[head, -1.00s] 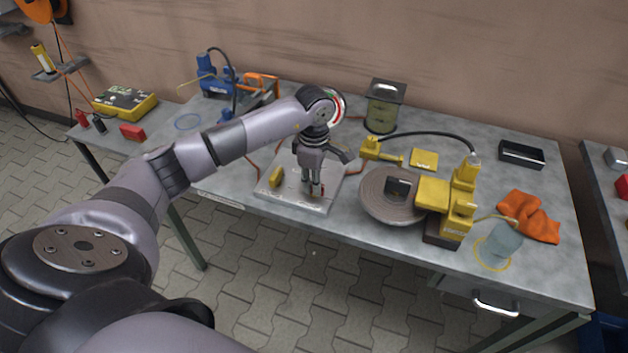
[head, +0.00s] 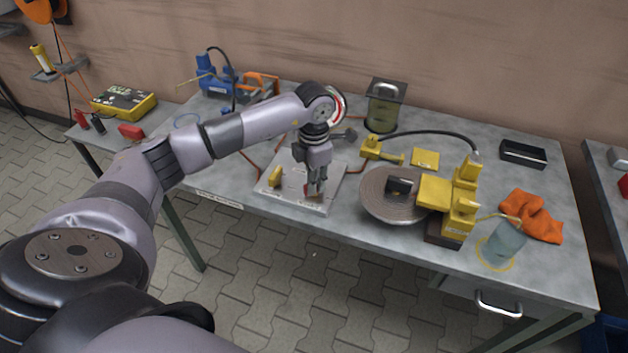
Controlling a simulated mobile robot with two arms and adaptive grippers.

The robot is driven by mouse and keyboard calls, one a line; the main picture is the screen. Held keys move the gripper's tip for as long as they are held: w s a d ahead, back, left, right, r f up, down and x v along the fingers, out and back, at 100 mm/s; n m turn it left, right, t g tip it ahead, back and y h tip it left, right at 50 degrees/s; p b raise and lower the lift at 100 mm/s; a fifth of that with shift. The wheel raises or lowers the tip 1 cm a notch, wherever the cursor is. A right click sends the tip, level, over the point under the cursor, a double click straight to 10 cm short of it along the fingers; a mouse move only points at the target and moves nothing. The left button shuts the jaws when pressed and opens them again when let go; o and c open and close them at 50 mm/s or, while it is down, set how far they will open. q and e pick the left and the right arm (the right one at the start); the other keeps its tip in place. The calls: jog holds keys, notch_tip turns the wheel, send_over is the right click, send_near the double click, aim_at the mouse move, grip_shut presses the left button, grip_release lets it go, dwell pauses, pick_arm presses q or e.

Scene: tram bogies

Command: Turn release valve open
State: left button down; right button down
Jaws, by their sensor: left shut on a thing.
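My left gripper (head: 315,189) points straight down over a light metal plate (head: 272,197) on the workbench. Its fingers are shut on a small red part, the release valve handle (head: 308,189), of which only a little shows between and beside the fingers. A yellow lever or block (head: 275,177) stands on the plate to the left of the gripper. A round gauge with a red and white face is mostly hidden behind my left wrist. My right gripper is not in view.
A disc with a yellow caliper unit (head: 435,192) stands right of the plate. Behind are a glass-sided canister (head: 384,106) and a blue pump (head: 216,80). An orange cloth (head: 532,215) and a clear jar (head: 505,242) are at the right. The bench's front strip is clear.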

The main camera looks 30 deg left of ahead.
pick_arm(q)
jog(key=n, duration=0.4)
jog(key=shift+n, duration=0.3)
jog(key=shift+r+n, duration=0.1)
jog(key=shift+n, duration=1.9)
jog(key=shift+w, duration=0.1)
jog(key=c, duration=1.6)
grip_release()
jog(key=shift+o, duration=0.2)
notch_tip(320, 180, up, 12)
